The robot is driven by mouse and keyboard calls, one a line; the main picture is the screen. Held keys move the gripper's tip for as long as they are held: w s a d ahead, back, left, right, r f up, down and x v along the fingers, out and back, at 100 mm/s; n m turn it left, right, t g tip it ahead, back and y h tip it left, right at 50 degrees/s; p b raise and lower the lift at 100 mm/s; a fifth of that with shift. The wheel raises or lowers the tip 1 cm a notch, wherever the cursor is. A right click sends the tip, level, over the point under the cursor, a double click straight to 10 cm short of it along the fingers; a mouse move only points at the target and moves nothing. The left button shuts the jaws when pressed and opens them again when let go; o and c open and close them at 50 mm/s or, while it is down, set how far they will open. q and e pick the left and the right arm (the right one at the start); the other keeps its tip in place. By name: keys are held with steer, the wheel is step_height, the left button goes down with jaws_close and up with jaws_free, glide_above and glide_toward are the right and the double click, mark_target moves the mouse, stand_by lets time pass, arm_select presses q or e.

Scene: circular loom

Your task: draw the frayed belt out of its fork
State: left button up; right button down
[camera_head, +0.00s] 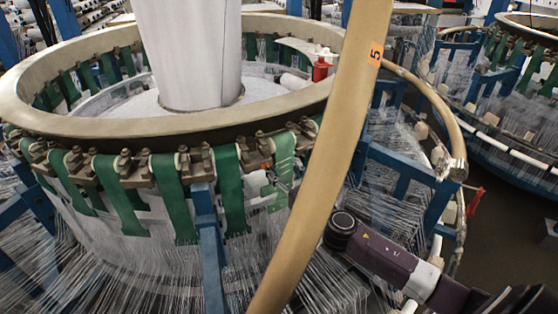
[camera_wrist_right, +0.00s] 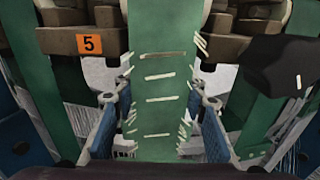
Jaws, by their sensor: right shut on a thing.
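The frayed belt (camera_wrist_right: 160,95) is a green strap with pale loose threads along its edges and across its face. It hangs straight down in the middle of the right wrist view and also shows in the head view (camera_head: 284,160). Its top runs up between brown fork blocks (camera_wrist_right: 85,38), the left one beside an orange "5" label. My right gripper (camera_wrist_right: 159,101) is shut on the belt, with one blue-padded finger at each edge below the fork. In the head view a slanting beige bar hides part of the right hand. My left gripper is not in view.
Other green belts (camera_head: 173,190) hang close by around the loom's ring (camera_head: 90,122). The beige bar (camera_head: 322,175) crosses in front of my right arm. A blue post (camera_head: 208,245) and many fine threads stand below. A red bottle (camera_head: 321,69) is on the ring's far side.

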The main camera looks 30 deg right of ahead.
mark_target(285, 171)
steer(key=shift+s+d+r, duration=0.1)
steer(key=shift+s+r, duration=0.05)
steer(key=shift+s, duration=2.5)
